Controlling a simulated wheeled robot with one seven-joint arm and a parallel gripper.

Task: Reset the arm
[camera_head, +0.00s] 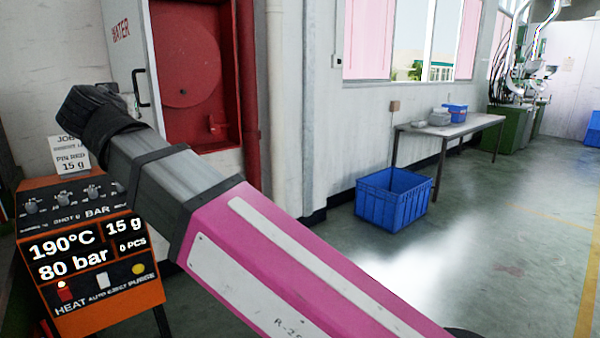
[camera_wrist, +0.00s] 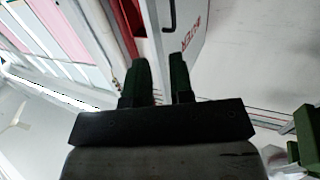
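My arm reaches from the lower right to the upper left of the head view, with a pink link nearest the camera and grey links beyond. Its dark far end is up near the cabinet, and the fingers cannot be made out there. In the wrist view my gripper (camera_wrist: 161,82) shows two dark green fingers standing apart with a clear gap between them. Nothing is held between them. Behind the gap are the red edge and the white door of the water cabinet, which the fingers do not visibly touch.
An orange control panel (camera_head: 90,262) reading 190°C and 80 bar stands at lower left, partly behind my arm. The open cabinet door (camera_head: 128,45) and red hose cabinet (camera_head: 195,75) are behind. A blue crate (camera_head: 392,200) and a table (camera_head: 455,128) stand right. Floor at right is clear.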

